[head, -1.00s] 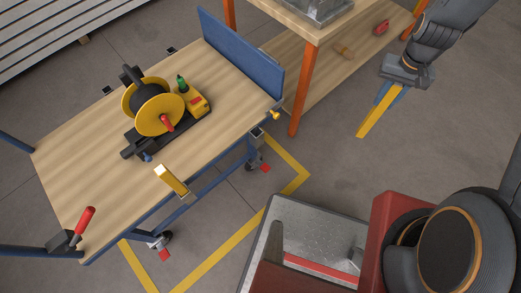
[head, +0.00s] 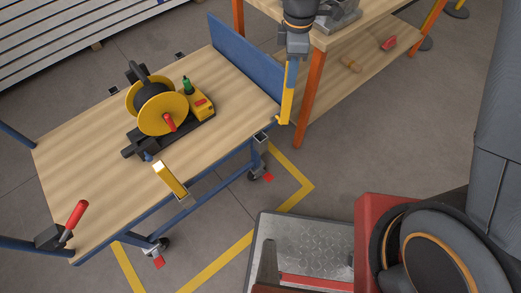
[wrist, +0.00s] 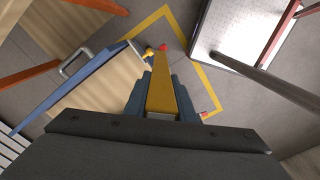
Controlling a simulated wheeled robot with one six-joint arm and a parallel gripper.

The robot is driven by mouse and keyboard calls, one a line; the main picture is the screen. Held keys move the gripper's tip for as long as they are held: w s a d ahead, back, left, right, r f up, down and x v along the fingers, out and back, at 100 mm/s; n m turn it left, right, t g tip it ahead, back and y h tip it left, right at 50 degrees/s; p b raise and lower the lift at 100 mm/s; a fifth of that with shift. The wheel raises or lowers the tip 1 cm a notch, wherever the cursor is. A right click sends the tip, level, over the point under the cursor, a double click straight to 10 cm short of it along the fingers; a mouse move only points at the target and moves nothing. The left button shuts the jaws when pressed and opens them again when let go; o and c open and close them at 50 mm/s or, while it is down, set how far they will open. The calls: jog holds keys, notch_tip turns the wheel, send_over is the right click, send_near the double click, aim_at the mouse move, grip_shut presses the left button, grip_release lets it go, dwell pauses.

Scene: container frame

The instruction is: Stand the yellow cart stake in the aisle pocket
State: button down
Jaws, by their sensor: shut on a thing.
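My gripper (head: 292,72) is shut on a yellow stake (head: 287,98), which hangs down nearly upright at the right end of the cart, in front of the blue end panel. In the wrist view the stake (wrist: 162,92) lies between my two blue fingers (wrist: 160,105). The cart (head: 105,160) has a wooden deck. An empty-looking dark pocket (head: 261,138) sits on its near side edge, left of and below the stake's lower end; the two are apart in the head view. A second yellow stake (head: 170,181) stands at the same edge further left. I cannot make out the pocket in the wrist view.
A reel with yellow flanges (head: 163,113) stands on the deck. The blue end panel (head: 245,60) and an orange-legged workbench (head: 304,105) are close to my gripper. A red-handled clamp (head: 76,215) is at the near left corner. Yellow-lined floor (head: 290,165) lies clear before the cart.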

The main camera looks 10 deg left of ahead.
jog(key=s+a+r+n+b, duration=0.1)
jog(key=s+a+r+n, duration=0.25)
jog(key=a+n, duration=0.45)
notch_tip(320, 180, down, 19)
jog(key=p, duration=0.2)
jog(key=shift+r, duration=0.15)
jog(key=shift+s, duration=0.15)
jog(key=c, duration=1.5)
grip_release()
jog(key=shift+d, duration=0.1)
notch_tip(320, 180, up, 12)
jog(key=shift+b, duration=0.95)
